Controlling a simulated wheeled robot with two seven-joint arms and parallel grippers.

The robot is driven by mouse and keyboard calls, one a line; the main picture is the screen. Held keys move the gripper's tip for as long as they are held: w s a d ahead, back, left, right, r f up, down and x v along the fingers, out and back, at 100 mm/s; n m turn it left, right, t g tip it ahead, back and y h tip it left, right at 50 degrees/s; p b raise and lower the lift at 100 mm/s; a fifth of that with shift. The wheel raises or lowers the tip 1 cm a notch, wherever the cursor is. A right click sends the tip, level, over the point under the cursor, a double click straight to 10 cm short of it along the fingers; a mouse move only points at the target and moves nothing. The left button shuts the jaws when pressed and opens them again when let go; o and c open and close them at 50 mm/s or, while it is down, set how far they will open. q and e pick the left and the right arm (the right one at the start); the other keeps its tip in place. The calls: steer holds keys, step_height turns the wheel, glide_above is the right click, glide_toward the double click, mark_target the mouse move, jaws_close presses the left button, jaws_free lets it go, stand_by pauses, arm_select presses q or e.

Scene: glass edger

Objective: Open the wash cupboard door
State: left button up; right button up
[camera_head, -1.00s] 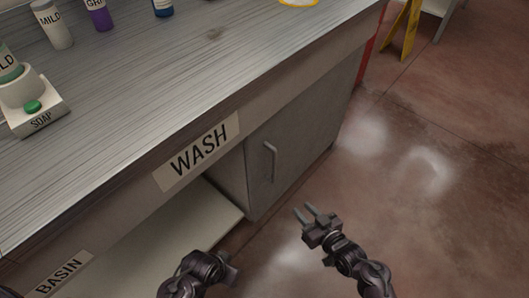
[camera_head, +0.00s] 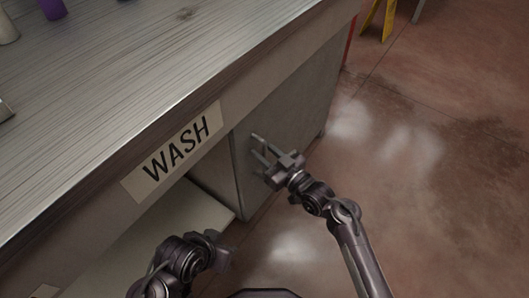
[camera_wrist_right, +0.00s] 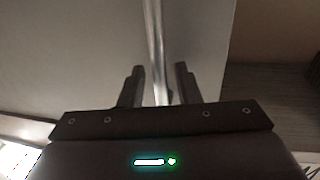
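The wash cupboard door (camera_head: 304,108) is a grey panel under the counter, right of the WASH label (camera_head: 172,152), and looks shut. Its metal bar handle (camera_wrist_right: 155,40) runs between the two fingers of my right gripper (camera_wrist_right: 160,78) in the right wrist view. The fingers are apart, with a gap on each side of the bar. In the head view my right gripper (camera_head: 257,147) is at the door front and covers the handle. My left gripper (camera_head: 220,248) is low, below the open shelf, away from the door; its fingers cannot be made out.
The counter top (camera_head: 110,85) overhangs the cupboard. An open shelf (camera_head: 150,235) lies left of the door. A purple bottle (camera_head: 52,8) stands on the counter at the top left. The floor (camera_head: 430,130) right of the cupboard is clear, with a yellow stand (camera_head: 382,18) further back.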

jaws_close()
stand_by(0.4)
